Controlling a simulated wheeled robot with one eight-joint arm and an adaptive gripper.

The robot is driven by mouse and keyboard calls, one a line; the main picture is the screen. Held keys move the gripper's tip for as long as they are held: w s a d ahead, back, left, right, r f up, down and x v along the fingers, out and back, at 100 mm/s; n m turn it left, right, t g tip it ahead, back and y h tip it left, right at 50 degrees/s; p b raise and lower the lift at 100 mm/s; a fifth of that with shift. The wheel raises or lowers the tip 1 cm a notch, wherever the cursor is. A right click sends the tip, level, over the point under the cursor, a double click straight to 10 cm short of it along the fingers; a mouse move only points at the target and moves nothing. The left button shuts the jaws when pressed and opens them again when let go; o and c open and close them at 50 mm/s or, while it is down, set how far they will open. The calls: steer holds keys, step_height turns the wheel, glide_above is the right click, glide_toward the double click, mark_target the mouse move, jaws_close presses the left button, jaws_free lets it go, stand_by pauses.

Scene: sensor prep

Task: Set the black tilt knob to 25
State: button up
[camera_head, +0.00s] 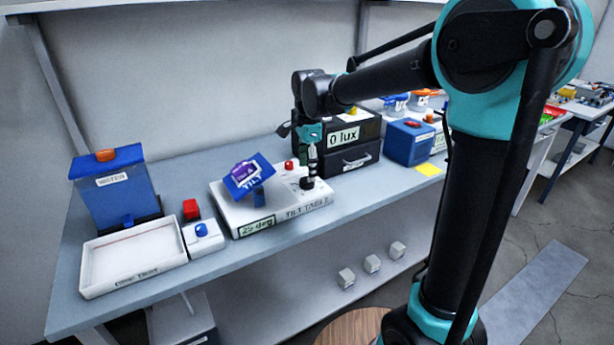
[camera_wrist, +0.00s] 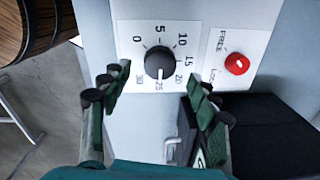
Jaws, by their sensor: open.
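The black tilt knob (camera_wrist: 160,62) sits on a white dial plate (camera_wrist: 128,40) marked 0 to 30 in the wrist view. Its pale pointer mark faces the 25. In the head view the knob (camera_head: 307,183) is at the right end of the white tilt table (camera_head: 285,213). The green display (camera_head: 257,228) on its front appears to read 25 deg. A blue plate (camera_head: 248,178) on the table is tilted. My gripper (camera_wrist: 158,73) is open, with one finger on each side of the knob and visible gaps. In the head view my gripper (camera_head: 311,158) is just above the knob.
A red knob (camera_wrist: 237,64) with FREE and LOCK labels is right of the dial. The black 0 lux box (camera_head: 345,150) stands close behind my gripper. A white tray (camera_head: 133,263), a blue water container (camera_head: 113,193) and a blue-knobbed box (camera_head: 203,238) are to the left.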

step_height(320, 180, up, 8)
steer(key=shift+s, duration=0.25)
steer(key=shift+d, duration=0.1)
steer(key=s+d+f+n, duration=0.2)
steer(key=d+f, duration=0.1)
steer(key=d, duration=0.1)
steer(key=s+d+f+n+t, duration=0.1)
steer(key=s+d+f+n, duration=0.1)
steer(key=d+f, duration=0.2)
steer(key=s+d+f+n, duration=0.1)
steer(key=d+f+n, duration=0.1)
steer(key=d+f, duration=0.2)
steer(key=shift+s+d+f+t, duration=0.1)
steer(key=shift+s+d+t, duration=0.25)
steer(key=shift+d, duration=0.45)
steer(key=s+d+f+n+t, duration=0.1)
steer(key=s+d+f+n, duration=0.6)
steer(key=s+d+f, duration=0.3)
steer(key=s+f, duration=0.2)
steer(key=s, duration=0.1)
steer(key=shift+t, duration=0.35)
